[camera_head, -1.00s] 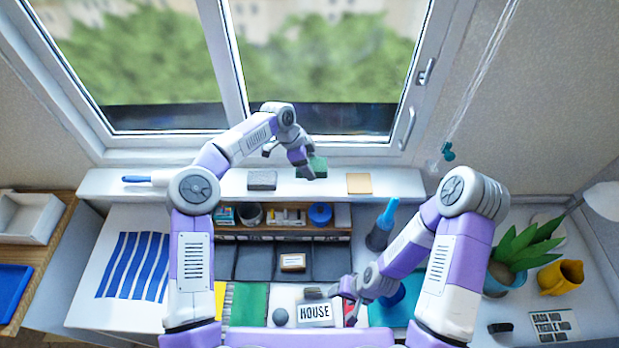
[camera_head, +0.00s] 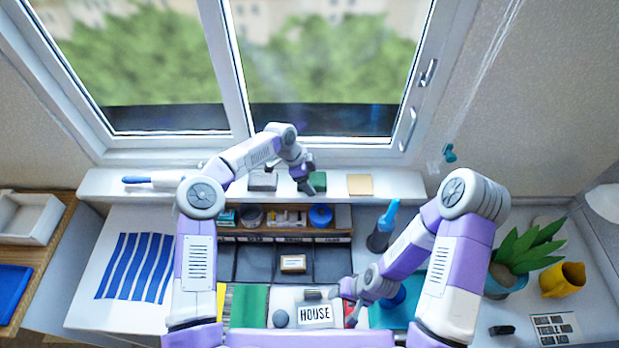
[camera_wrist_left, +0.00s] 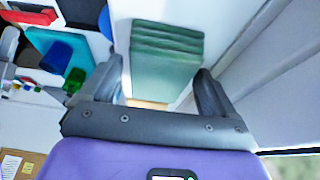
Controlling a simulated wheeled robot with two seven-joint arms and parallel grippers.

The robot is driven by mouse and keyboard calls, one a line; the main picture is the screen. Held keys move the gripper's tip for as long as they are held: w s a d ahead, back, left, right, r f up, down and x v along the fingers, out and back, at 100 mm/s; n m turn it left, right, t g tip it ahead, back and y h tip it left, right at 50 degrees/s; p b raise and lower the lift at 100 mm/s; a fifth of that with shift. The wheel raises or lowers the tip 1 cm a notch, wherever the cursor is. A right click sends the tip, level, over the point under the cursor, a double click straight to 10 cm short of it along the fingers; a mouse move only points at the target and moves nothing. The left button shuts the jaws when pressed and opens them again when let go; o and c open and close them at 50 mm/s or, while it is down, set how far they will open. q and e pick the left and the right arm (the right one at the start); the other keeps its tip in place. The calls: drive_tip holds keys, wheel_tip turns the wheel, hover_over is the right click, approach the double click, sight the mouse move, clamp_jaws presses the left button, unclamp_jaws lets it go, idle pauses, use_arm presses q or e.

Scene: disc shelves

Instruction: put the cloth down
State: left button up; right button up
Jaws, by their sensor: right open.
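The green folded cloth (camera_head: 317,181) lies on the white window sill. It also shows in the left wrist view (camera_wrist_left: 168,55) as a layered green stack between and beyond the fingers. My left gripper (camera_head: 304,188) is at the cloth's left side in the head view. Its two fingers stand wide apart in the left wrist view (camera_wrist_left: 160,75), with a gap to the cloth. My right gripper (camera_head: 346,299) is low over the desk by the HOUSE card (camera_head: 317,313), open; its fingers are small in view.
A grey block (camera_head: 262,181) and a tan square (camera_head: 359,185) lie on the sill either side of the cloth. A blue-handled tool (camera_head: 150,180) lies at the sill's left.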

use_arm(q)
drive_tip(key=shift+o, duration=0.5)
drive_tip(key=shift+p, duration=0.65)
drive_tip(key=v, duration=0.2)
drive_tip(key=b+v, duration=0.1)
drive_tip(key=v, duration=0.3)
drive_tip(key=shift+w+a+r, duration=0.1)
drive_tip(key=shift+a+r, duration=0.1)
drive_tip(key=shift+a, duration=0.25)
drive_tip(key=shift+a+r, duration=0.1)
drive_tip(key=shift+r, duration=0.3)
